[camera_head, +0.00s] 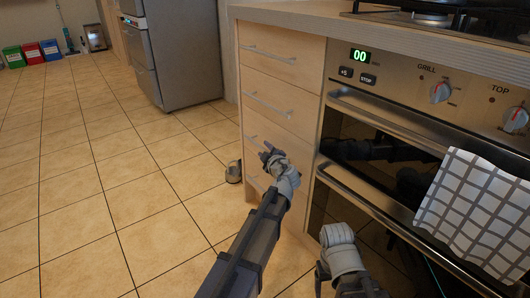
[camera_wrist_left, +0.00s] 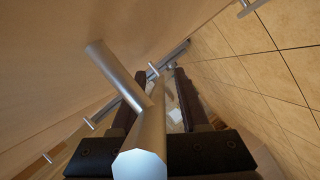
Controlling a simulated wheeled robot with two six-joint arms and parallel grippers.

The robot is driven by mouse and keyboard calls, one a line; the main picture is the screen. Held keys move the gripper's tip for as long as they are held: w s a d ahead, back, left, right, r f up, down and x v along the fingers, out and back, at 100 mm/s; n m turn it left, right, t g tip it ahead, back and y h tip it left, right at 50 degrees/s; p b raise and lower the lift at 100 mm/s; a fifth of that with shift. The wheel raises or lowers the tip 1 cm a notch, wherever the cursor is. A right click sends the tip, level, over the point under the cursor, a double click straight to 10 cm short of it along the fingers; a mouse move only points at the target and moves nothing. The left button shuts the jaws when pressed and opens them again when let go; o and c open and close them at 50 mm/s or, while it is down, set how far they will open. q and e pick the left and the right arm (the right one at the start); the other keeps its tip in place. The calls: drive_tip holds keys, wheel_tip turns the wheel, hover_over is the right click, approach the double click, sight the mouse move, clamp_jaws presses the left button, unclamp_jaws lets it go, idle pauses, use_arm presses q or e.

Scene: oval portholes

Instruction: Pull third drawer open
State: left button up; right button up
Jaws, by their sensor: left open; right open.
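The wooden drawer unit (camera_head: 283,78) has a stack of drawers with silver bar handles, and the drawer fronts I can see are shut. The third drawer's handle (camera_head: 250,138) is partly covered by my left gripper (camera_head: 268,156), which is open at the drawer front. In the left wrist view, a thick metal handle bar (camera_wrist_left: 142,132) with its post lies close to the camera, across my left gripper's open dark fingers (camera_wrist_left: 155,98).
The oven (camera_head: 400,110) with its bar handles and a checked towel (camera_head: 478,205) stands right of the drawers. A grey appliance (camera_head: 180,50) stands at the back. Coloured bins (camera_head: 32,53) are far left. The tiled floor (camera_head: 90,170) on the left is clear.

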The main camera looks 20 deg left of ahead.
use_arm(q)
clamp_jaws()
idle(1.3)
